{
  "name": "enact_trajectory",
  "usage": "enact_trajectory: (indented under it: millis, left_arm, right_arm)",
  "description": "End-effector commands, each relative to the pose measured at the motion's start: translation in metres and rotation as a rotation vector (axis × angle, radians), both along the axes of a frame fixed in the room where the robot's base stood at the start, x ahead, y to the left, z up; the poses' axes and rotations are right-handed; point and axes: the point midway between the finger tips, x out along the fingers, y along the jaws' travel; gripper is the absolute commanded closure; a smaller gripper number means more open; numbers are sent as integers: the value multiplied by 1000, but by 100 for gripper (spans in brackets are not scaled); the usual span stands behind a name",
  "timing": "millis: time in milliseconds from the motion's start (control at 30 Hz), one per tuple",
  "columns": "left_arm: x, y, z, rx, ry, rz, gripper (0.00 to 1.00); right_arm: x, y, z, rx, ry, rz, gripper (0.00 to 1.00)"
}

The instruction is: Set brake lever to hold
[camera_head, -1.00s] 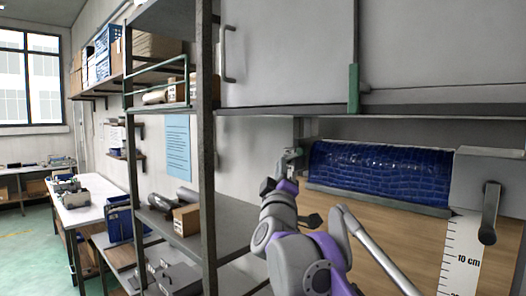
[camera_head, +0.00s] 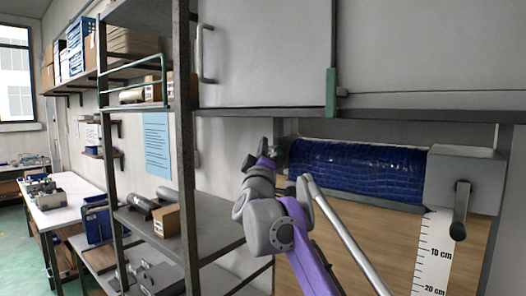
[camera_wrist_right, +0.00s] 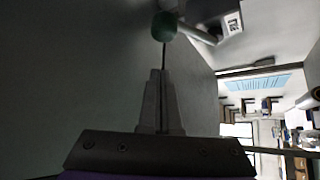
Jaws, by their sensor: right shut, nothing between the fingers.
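A lever with a green cap (camera_wrist_right: 164,26) and a pale rod shows at the top of the right wrist view. It is most likely the brake lever, and its setting cannot be told. My right gripper (camera_wrist_right: 159,72) is shut and empty, its fingertips pointing at the green cap with a small gap in the picture; contact cannot be told. In the head view my right gripper (camera_head: 271,149) is beside the left end of the blue roll (camera_head: 355,170), its fingertips not clear. The lever is not clearly seen there. My left gripper is not in view.
A grey box (camera_head: 466,172) with a dark crank handle (camera_head: 461,210) is at the roll's right end, above a centimetre scale (camera_head: 433,255). A metal shelf rack (camera_head: 184,150) stands close on the left. A grey cabinet (camera_head: 262,55) overhangs the roll.

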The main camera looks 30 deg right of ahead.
Motion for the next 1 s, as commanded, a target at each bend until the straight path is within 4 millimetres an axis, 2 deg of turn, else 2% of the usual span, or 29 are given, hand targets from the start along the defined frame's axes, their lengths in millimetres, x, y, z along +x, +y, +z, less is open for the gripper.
enact_trajectory:
  millis: [33,267,400,600,1000]
  left_arm:
    - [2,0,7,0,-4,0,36]
    - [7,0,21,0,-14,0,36]
    - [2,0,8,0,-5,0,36]
    - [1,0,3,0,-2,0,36]
    - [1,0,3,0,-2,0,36]
  right_arm:
    - [7,-5,7,1,-2,-1,100]
    - [29,-20,20,-1,-2,-1,100]
    - [14,-25,1,1,1,0,100]
    - [3,-31,-9,1,1,0,100]
    - [0,-32,-10,2,-1,1,100]
